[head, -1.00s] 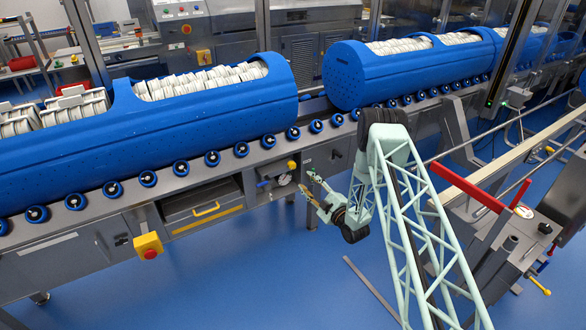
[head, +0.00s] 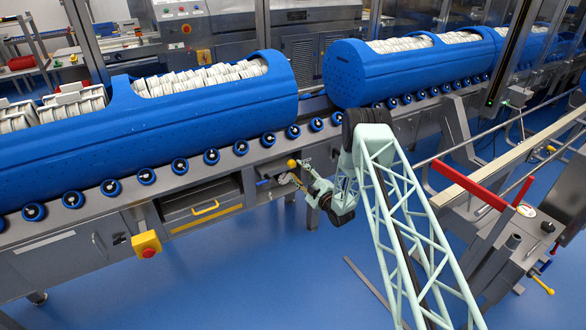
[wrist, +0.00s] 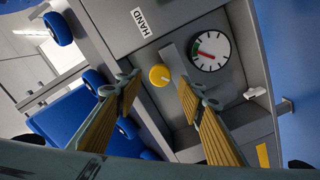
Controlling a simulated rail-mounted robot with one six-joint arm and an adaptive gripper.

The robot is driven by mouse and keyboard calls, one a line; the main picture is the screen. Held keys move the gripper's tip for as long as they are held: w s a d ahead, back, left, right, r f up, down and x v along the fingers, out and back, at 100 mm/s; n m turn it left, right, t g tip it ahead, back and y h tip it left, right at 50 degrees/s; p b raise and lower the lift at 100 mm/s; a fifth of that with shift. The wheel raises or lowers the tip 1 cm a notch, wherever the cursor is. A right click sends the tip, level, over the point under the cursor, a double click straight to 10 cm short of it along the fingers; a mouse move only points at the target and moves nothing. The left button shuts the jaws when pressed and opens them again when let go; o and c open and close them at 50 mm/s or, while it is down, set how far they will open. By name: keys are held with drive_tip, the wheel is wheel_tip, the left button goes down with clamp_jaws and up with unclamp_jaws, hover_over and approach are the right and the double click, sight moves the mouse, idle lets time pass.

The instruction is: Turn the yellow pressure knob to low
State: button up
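The yellow knob (head: 292,163) sits on the grey panel under the roller line in the head view. In the wrist view the round yellow knob (wrist: 159,75) shows in the gap between my fingertips, with a thin dark pointer mark on its face. My gripper (wrist: 157,84) is open, its two ribbed tan fingers apart on either side of the knob in the picture. I cannot tell whether they touch it. In the head view my gripper (head: 296,178) is right at the panel, just below the knob. A pressure gauge (wrist: 210,51) with a red needle and green band is beside the knob.
A grey bar lies between knob and gauge. Blue rollers (head: 268,139) and the big blue tub (head: 200,115) are just above the panel. A drawer (head: 203,208) and a red stop button (head: 148,252) are to the left.

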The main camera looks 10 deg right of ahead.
sight(293, 165)
drive_tip(key=shift+b+x, duration=0.5)
drive_tip(key=shift+x, duration=1.85)
drive_tip(key=shift+c, duration=0.8)
drive_tip(key=c, duration=0.7)
